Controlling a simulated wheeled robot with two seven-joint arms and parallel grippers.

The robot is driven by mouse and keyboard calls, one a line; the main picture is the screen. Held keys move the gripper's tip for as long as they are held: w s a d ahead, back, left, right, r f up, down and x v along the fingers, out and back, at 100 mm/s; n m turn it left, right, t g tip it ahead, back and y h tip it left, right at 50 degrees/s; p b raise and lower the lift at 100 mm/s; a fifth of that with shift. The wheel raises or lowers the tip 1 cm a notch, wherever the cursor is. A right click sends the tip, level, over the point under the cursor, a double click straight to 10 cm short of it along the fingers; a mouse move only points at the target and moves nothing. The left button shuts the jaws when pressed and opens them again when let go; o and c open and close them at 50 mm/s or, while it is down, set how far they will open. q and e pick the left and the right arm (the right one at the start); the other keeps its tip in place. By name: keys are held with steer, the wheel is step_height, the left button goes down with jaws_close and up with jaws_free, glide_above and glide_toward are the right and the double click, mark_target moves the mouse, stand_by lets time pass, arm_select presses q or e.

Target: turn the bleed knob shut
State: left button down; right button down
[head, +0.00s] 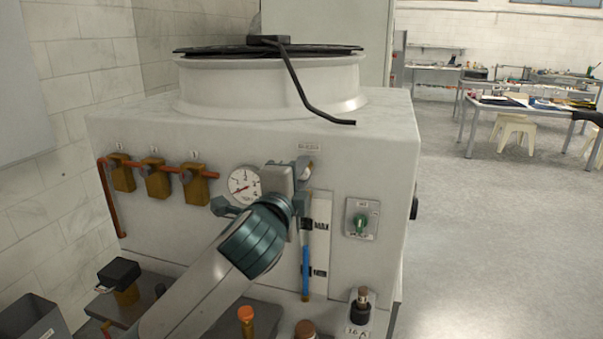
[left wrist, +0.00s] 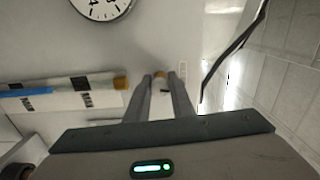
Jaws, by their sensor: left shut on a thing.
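The bleed knob (head: 306,171) is on the front panel of the white washer (head: 140,145), just under a small label (head: 308,147). In the head view my left gripper (head: 301,183) is at the knob and covers much of it. In the left wrist view the two fingers of the left gripper (left wrist: 161,84) reach to the panel, with the brass-coloured knob (left wrist: 160,75) between their tips. The left gripper is shut on the knob. The knob's exact turn angle cannot be told. My right gripper is not in view.
A pressure gauge (head: 244,184) is left of the gripper, and a blue level tube (head: 306,262) is just below it. A green switch (head: 361,220) is to the right. Brass valves (head: 157,182) line the left. A black lid handle (head: 306,92) hangs above. Open floor lies right.

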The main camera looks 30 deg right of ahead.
arm_select(q)
steer(key=shift+n, duration=1.2)
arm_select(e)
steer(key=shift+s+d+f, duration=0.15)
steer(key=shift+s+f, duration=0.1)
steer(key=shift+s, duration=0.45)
arm_select(q)
steer(key=shift+f, duration=0.1)
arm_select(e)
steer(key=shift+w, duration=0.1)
arm_select(q)
steer(key=c, duration=1.5)
jaws_free()
steer(key=shift+c, duration=0.2)
steer(key=shift+s+a, duration=0.1)
steer(key=shift+a, duration=0.05)
